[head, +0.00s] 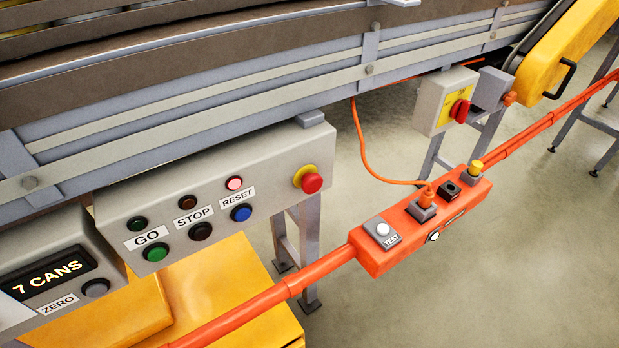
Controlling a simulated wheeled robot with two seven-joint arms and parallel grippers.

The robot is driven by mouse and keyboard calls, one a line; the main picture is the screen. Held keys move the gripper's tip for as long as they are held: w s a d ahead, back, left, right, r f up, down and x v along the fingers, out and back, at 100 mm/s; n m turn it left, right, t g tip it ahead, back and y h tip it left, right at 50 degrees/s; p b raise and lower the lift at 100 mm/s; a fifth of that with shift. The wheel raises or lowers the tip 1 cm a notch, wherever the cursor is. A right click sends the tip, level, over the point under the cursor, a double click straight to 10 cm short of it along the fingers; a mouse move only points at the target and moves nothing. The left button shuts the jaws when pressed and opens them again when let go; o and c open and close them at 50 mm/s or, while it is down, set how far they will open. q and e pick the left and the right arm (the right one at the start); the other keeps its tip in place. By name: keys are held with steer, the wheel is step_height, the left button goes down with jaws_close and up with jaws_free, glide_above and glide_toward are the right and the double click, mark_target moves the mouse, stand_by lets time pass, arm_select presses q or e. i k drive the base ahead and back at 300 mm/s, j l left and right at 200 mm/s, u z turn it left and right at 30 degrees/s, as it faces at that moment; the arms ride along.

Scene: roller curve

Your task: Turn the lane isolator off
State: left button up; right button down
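The lane isolator appears to be the grey box (444,100) with a red rotary knob (460,111) on a yellow plate (457,101). It is mounted on a post beside the conveyor, right of the middle in the head view. The knob faces right and towards me; its on or off position is too small to read. Neither of my grippers shows in the head view.
An orange rail (300,282) runs diagonally below the isolator, carrying an orange box (420,228) with a TEST button and sockets. An orange cable (362,150) hangs nearby. A control panel (215,195) with GO, STOP and RESET buttons and a red mushroom button (311,183) stands left.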

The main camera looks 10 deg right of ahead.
mark_target(459, 111)
steer(key=k+j+z, duration=0.1)
steer(key=z, duration=1.2)
steer(key=k+l, duration=0.05)
